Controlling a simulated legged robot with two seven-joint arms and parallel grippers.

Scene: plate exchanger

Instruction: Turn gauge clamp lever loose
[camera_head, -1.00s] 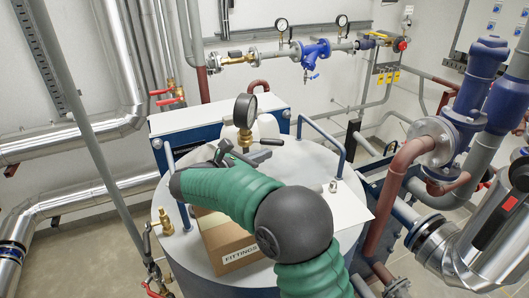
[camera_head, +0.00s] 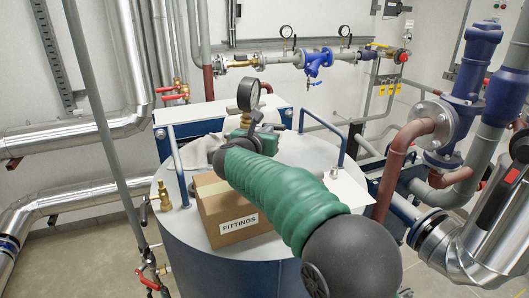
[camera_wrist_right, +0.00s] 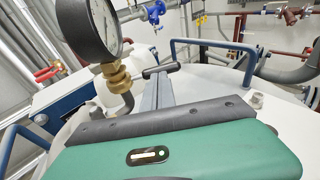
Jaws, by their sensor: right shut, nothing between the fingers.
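The pressure gauge (camera_head: 248,95) has a black round case and stands upright on a brass stem on top of the tank. It also shows large at upper left in the right wrist view (camera_wrist_right: 92,28), above its brass fitting (camera_wrist_right: 116,74). My right gripper (camera_head: 270,127) is just right of the gauge's base in the head view. In the wrist view its grey fingers (camera_wrist_right: 158,86) are together and hold nothing. A short black bar lies across their far end; I cannot tell whether it is the clamp lever or fingertip pads. My left gripper is out of view.
A cardboard box marked FITTINGS (camera_head: 232,208) sits on the tank top (camera_head: 190,228) below my right forearm. Blue handrails (camera_head: 178,172) rise at the tank's sides. A white sheet (camera_head: 345,190) lies at right. Red and blue pipework (camera_head: 400,160) stands farther right.

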